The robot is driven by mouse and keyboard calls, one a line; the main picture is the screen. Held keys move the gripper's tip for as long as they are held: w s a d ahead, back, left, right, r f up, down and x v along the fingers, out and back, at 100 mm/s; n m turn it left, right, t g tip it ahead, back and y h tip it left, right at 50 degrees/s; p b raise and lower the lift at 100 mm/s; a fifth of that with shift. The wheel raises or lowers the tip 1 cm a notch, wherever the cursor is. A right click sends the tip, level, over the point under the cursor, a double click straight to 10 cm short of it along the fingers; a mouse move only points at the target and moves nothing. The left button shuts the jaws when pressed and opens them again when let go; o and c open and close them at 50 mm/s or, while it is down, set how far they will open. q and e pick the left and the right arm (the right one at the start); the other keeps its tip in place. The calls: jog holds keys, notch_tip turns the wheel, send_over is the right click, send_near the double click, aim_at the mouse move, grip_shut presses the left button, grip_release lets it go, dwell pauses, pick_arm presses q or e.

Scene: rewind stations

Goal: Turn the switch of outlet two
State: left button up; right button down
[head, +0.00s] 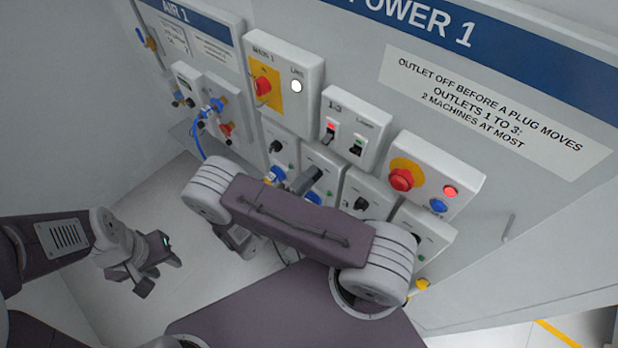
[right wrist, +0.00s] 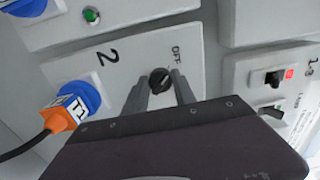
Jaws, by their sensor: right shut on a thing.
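The outlet two box (right wrist: 135,50) is a pale grey panel marked "2". Its black round switch (right wrist: 159,80) sits between the fingertips of my right gripper (right wrist: 160,92), which is shut on it. The word "OFF" is printed beside the switch. A blue socket (right wrist: 97,86) on this box holds an orange plug (right wrist: 62,114) with a dark cable. In the head view my right gripper (head: 304,182) reaches the outlet two box (head: 326,158), and my arm hides part of it. My left gripper (head: 146,276) hangs low at the left, away from the panel; its jaw opening is unclear.
Neighbouring outlet boxes (head: 368,187) stand close on both sides. Above are a breaker box (head: 372,106) with two small switches, a main switch box (head: 313,68), and a red button (head: 401,179) on yellow. Air fittings and a blue hose (head: 198,143) are at left.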

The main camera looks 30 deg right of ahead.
jog(key=c, duration=1)
grip_release()
jog(key=b+v, duration=0.4)
jog(key=v, duration=0.5)
